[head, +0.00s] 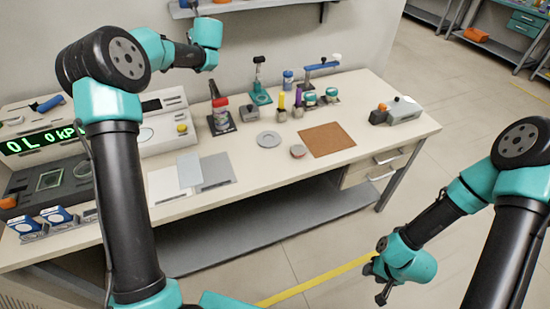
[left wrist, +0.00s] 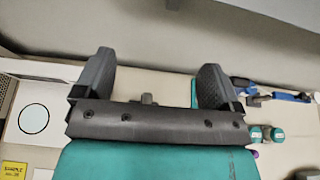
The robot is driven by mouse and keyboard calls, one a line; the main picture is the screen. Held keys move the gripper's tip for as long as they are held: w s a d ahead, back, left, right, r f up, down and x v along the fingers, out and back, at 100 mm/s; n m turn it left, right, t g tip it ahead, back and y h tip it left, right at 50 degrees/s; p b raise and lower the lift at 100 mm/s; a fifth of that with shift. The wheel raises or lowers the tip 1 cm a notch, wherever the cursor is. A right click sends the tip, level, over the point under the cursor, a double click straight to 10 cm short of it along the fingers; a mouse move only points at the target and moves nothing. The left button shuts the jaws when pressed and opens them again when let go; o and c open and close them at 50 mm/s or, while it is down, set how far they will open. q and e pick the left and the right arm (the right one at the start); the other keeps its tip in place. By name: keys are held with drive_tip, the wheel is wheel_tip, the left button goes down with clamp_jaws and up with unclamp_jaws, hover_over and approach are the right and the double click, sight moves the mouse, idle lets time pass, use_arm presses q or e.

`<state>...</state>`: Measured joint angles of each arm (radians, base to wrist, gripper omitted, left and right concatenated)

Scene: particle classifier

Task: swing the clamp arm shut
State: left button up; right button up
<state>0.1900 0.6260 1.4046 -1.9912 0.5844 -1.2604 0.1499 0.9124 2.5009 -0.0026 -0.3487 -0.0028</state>
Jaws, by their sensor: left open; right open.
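A blue arm with a pale knob (head: 322,66) stands at the back of the bench, its far end raised. It also shows at the right of the left wrist view (left wrist: 280,97). A dark lever stands upright behind a red-lidded jar (head: 221,110) on a dark plate. I cannot tell for sure which of these is the clamp arm. My left gripper (left wrist: 157,62) is open and empty, its fingers wide apart; in the head view it is near the shelf, above the bench. My right gripper (head: 383,291) is open and empty, low over the floor, away from the bench.
A teal stand (head: 260,84), several small jars, a grey disc (head: 268,140) and a brown mat (head: 327,140) are on the bench. A grey device with an orange knob (head: 400,110) is at the right end. A wall shelf (head: 262,6) is above. The bench's front right is clear.

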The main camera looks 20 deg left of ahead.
use_arm(q)
drive_tip(key=v, duration=1.2)
drive_tip(key=s+d+f+n+g+h, duration=0.2)
drive_tip(key=s+d+f+n+h, duration=0.15)
drive_tip(key=d+f, duration=0.5)
drive_tip(key=s+d+f+n+g+h, duration=0.2)
drive_tip(key=d+f+h, duration=0.25)
drive_tip(key=f, duration=0.75)
drive_tip(key=s+d+f+n+h, duration=0.1)
drive_tip(key=s+d+f+n, duration=0.3)
drive_tip(key=s+d+f+n+g+h, duration=0.1)
drive_tip(key=s+d+f+n+h, duration=0.1)
drive_tip(key=s+d+f, duration=0.3)
drive_tip(key=s+d+f+n+g+h, duration=0.1)
drive_tip(key=s+d+f+n+h, duration=0.1)
drive_tip(key=s+d+f+n, duration=0.2)
drive_tip(key=shift+s+d+f+n, duration=0.35)
drive_tip(key=shift+s+d+n, duration=0.15)
drive_tip(key=shift+n, duration=0.35)
drive_tip(key=shift+s+d+f+n, duration=0.2)
drive_tip(key=shift+s+f+n, duration=0.1)
drive_tip(key=shift+s+n, duration=0.2)
drive_tip(key=shift+d, duration=0.1)
